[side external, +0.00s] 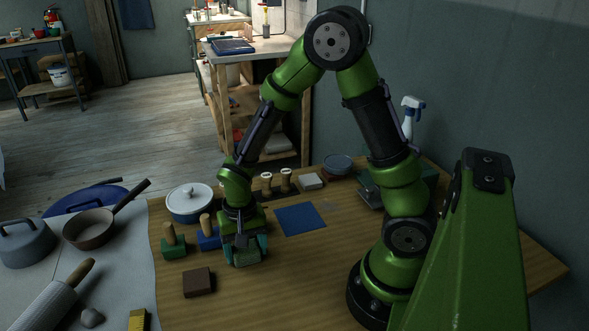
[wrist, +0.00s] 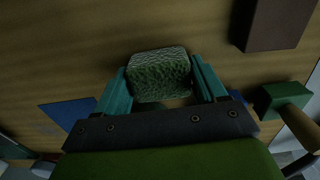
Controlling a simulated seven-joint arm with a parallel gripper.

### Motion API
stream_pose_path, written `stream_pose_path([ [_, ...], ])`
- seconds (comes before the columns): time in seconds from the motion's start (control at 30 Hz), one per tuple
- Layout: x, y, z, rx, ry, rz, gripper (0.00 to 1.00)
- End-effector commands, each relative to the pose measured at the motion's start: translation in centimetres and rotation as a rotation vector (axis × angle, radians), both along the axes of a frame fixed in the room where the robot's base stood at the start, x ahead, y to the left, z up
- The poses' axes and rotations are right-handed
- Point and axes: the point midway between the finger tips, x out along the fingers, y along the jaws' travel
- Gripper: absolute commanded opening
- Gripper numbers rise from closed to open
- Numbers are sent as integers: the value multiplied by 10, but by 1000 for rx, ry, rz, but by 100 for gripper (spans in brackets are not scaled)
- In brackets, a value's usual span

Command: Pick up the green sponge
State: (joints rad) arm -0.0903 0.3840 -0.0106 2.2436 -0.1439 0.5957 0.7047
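The green sponge (wrist: 160,76) is a rough-textured block. In the wrist view it sits between the two teal fingers of my gripper (wrist: 160,78), filling nearly all the space between them. In the side view the sponge (side external: 245,257) is low at the wooden table, under my gripper (side external: 246,251), with a finger on each side. Whether the fingers press on the sponge or leave a thin gap is not clear. Whether its underside touches the table is hidden.
A brown block (side external: 198,282) lies in front of the gripper. Green (side external: 173,246) and blue (side external: 208,240) blocks with wooden handles stand close to its left. A lidded pot (side external: 190,203) is behind.

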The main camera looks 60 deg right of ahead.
Motion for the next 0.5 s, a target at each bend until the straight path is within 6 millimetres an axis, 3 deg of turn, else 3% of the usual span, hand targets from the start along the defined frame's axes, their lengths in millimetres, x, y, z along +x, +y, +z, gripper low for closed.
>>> stream_pose_path([
  [0.03,0,0,0,0,0,0,62],
  [0.17,0,0,0,0,0,0,42],
  [0.5,1,0,10,-1,-5,1,41],
])
